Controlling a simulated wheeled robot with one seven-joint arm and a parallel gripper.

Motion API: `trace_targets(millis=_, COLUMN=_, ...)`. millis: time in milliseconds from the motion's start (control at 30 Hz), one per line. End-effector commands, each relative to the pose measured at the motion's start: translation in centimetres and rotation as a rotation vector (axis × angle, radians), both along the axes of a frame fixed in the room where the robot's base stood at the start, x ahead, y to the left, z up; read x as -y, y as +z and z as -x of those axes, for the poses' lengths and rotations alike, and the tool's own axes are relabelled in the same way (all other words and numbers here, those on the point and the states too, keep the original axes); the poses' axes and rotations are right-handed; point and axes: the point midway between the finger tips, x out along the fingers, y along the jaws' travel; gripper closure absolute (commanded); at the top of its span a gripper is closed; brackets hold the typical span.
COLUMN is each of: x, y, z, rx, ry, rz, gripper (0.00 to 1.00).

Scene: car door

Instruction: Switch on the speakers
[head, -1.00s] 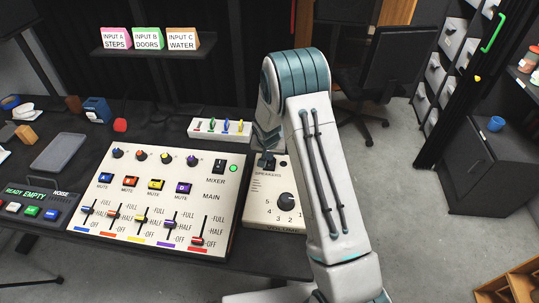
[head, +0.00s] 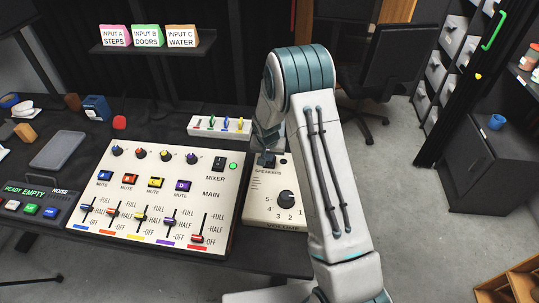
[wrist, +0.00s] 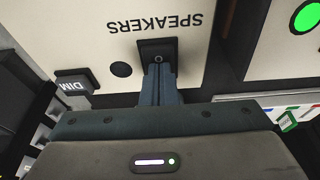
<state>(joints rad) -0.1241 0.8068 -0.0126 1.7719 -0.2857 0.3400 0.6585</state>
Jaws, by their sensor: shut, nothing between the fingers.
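The speakers panel (head: 262,205) is a cream box to the right of the mixer, with a black speakers switch (head: 267,158) near its top and a volume knob (head: 286,199) below. In the wrist view the black switch (wrist: 157,50) sits by the upside-down SPEAKERS label, with a dark, unlit round lamp (wrist: 121,69) beside it. My gripper (wrist: 160,68) is shut and empty, its fingertips at the switch's near edge; whether they press on it I cannot tell. In the head view my arm partly covers the panel.
The mixer (head: 150,250) stands left of the speakers panel, with its green lamp (head: 233,166) lit. A DIM button (wrist: 72,86) is near my fingers. A white strip with coloured pegs (head: 219,125) lies behind.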

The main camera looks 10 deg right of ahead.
Motion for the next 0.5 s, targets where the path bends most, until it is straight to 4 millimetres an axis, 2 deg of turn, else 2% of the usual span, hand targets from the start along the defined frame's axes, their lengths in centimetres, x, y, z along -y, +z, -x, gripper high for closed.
trace_targets(millis=267, x=0.0, y=0.2, z=0.0, rx=-0.001, ry=0.0, rz=0.0, gripper=1.0)
trace_targets(millis=367, x=-0.1, y=1.1, z=0.2, rx=0.0, ry=0.0, rz=0.0, gripper=1.0)
trace_targets(millis=500, x=-0.2, y=3.7, z=0.7, rx=0.002, ry=-0.002, rz=0.0, gripper=1.0)
